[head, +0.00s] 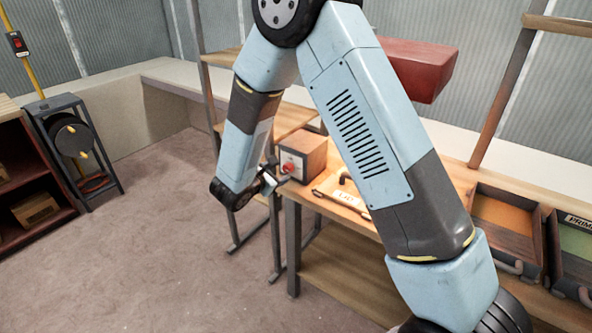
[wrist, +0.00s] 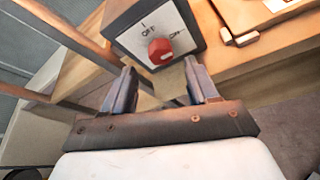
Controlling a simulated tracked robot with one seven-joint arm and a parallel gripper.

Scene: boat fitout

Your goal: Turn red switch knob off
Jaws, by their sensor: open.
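The red switch knob (head: 288,168) is on the front face of a wooden box (head: 308,152) at the left end of the workbench. In the wrist view the knob (wrist: 160,51) sits on a white plate (wrist: 140,42) with black lettering and a tick mark. One label above the knob appears to read OFF; the one to its right is hard to read. My gripper (head: 270,181) is in front of the knob in the head view. In the wrist view my gripper (wrist: 160,67) is open and empty, its fingers either side of and short of the knob.
The workbench (head: 292,194) holds a wrench-like tool (head: 340,203) and a small sign to the right of the box. Open drawers (head: 510,225) stand further right. A hose reel stand (head: 75,140) and a low shelf are at the left. The floor between is clear.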

